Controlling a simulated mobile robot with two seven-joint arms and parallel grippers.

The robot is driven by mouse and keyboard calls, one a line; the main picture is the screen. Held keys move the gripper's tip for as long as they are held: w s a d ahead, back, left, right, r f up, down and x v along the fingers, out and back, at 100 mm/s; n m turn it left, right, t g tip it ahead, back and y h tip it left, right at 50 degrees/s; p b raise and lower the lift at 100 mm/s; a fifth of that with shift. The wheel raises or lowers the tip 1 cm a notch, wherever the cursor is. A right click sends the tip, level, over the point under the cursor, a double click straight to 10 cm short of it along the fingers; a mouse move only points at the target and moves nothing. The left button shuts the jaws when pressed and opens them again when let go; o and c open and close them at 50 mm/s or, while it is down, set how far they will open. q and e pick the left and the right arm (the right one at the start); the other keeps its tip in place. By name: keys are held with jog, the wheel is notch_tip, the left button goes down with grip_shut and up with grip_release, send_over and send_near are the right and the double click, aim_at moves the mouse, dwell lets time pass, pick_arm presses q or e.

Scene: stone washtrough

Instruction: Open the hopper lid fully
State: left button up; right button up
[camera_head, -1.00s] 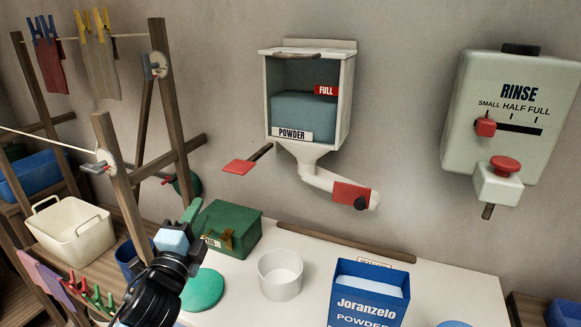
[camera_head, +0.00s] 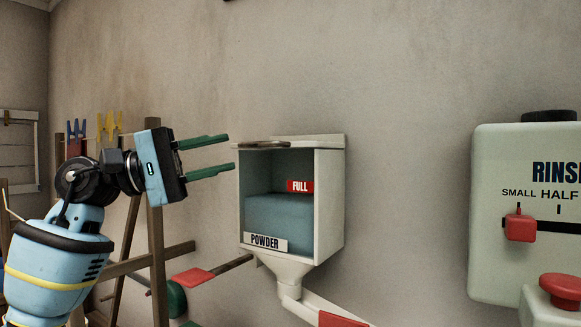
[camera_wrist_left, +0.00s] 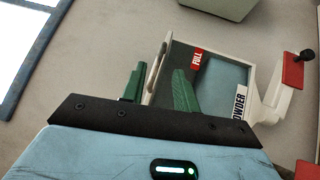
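The powder hopper (camera_head: 331,205) is a white wall box with an open-looking front that shows blue powder and a red FULL tag. Its lid (camera_head: 305,142) lies flat across the top, with a handle (camera_head: 264,144) along its front edge. My left gripper (camera_head: 231,152) is open, just left of the hopper at lid height, its green fingers pointing right. In the left wrist view, the lid (camera_wrist_left: 159,62) shows edge-on between the two spread fingers of the gripper (camera_wrist_left: 158,82); I cannot tell whether they touch it. My right gripper is out of view.
A RINSE dispenser (camera_head: 500,260) with red knobs hangs on the wall at the right. A wooden drying rack (camera_head: 155,245) with pegs stands behind my left arm. A red-ended lever (camera_head: 193,276) sticks out below the hopper. The wall above the hopper is clear.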

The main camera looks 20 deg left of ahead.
aim_at(252, 146)
pick_arm(q)
jog(key=shift+m+y, duration=0.5)
jog(key=shift+y, duration=0.2)
jog(key=shift+r+p+x, duration=0.25)
jog(key=shift+p+x, duration=0.05)
jog(key=shift+x, duration=1.45)
jog(key=shift+r+p+x, duration=0.2)
jog(key=shift+p+x, duration=0.05)
jog(key=shift+x, duration=1.45)
jog(key=shift+w+a, duration=0.2)
jog(key=shift+c, duration=0.4)
grip_shut()
